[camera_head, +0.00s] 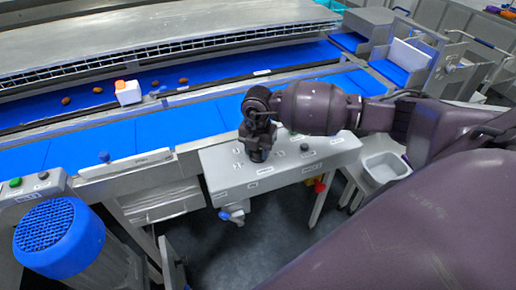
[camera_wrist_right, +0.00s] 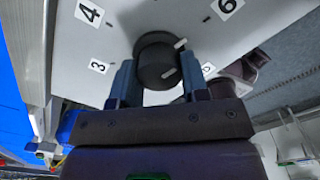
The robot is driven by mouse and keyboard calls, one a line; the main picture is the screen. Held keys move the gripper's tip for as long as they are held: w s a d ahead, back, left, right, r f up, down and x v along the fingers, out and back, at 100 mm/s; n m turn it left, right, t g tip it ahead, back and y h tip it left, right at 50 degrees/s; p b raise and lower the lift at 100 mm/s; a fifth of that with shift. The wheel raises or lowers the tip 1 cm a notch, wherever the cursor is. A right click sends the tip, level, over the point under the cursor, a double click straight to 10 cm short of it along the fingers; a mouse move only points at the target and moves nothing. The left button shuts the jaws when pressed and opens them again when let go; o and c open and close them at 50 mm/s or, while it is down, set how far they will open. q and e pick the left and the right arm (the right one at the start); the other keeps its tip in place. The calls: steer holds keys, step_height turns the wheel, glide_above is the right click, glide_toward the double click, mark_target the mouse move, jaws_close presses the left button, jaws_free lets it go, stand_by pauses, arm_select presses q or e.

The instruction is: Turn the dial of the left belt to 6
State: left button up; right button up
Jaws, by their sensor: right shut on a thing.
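A grey control panel (camera_head: 220,178) stands in front of the blue belts in the head view. In the right wrist view, a round black dial (camera_wrist_right: 153,53) sits on the panel face (camera_wrist_right: 118,28). Printed labels 4, 3 and 6 lie around it; another label is partly hidden by a finger. The dial carries white marks; one at its upper right edge points roughly toward the 6 side. My right gripper (camera_wrist_right: 159,80) is shut on the dial, one finger on each side. In the head view my right gripper (camera_head: 258,152) covers the dial. My left gripper is out of view.
Blue belts (camera_head: 190,122) run behind the panel, with several brown dates and a white and orange block (camera_head: 128,92). A blue round-topped unit (camera_head: 60,235) stands at the lower left. A grey bin (camera_head: 385,166) is right of the panel.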

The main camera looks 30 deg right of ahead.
steer(key=shift+w+r, duration=0.1)
steer(key=shift+r, duration=0.05)
stand_by(0.4)
steer(key=o, duration=0.9)
step_height(320, 180, up, 11)
steer(key=shift+f+b, duration=0.15)
steer(key=shift+b, duration=0.2)
